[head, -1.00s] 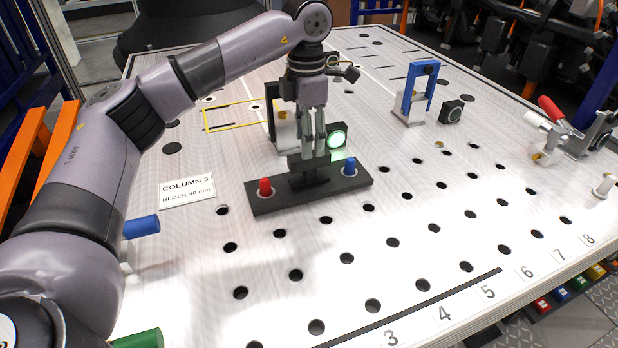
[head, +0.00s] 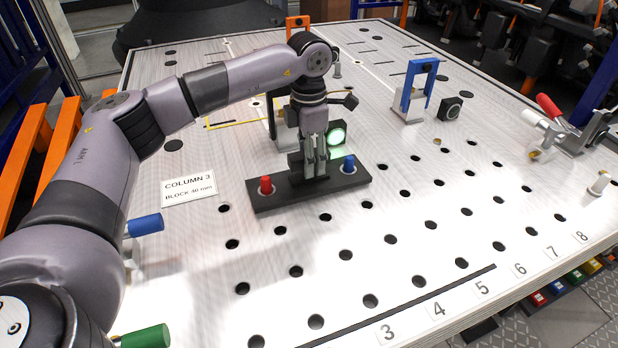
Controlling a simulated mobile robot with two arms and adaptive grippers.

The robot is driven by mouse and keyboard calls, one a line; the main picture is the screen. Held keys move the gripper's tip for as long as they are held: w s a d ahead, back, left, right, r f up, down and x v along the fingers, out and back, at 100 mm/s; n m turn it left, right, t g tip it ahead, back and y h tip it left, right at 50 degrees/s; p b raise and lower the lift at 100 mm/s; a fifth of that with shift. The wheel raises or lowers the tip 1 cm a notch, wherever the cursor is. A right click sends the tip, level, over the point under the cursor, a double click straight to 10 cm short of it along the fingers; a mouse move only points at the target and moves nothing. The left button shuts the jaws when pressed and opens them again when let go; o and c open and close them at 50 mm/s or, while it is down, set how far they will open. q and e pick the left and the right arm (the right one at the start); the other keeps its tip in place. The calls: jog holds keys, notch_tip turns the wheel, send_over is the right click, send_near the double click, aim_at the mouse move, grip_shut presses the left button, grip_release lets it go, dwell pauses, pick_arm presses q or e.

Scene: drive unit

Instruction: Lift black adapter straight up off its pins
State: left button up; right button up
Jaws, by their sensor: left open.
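The black adapter (head: 296,168) stands at the middle of a dark base plate (head: 330,190) on the white perforated table. A red pin (head: 266,185) stands at the plate's left end and a blue pin (head: 348,163) at its right end. My left gripper (head: 315,172) points down at the adapter, its fingers open and low in front of or around its upright part. I cannot tell whether the fingers touch it. The gripper hides much of the adapter, and any pins under it are hidden. My right gripper is not in view.
A lamp glowing green (head: 337,136) stands just behind the adapter. A blue-framed fixture (head: 419,85) and a black block (head: 450,108) stand farther back right. A red-handled clamp (head: 550,107) is at the right edge.

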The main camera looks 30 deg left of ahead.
pick_arm(q)
jog(key=shift+f, duration=0.15)
jog(key=shift+c, duration=0.3)
grip_shut()
dwell(0.5)
dwell(0.3)
jog(key=shift+w, duration=0.1)
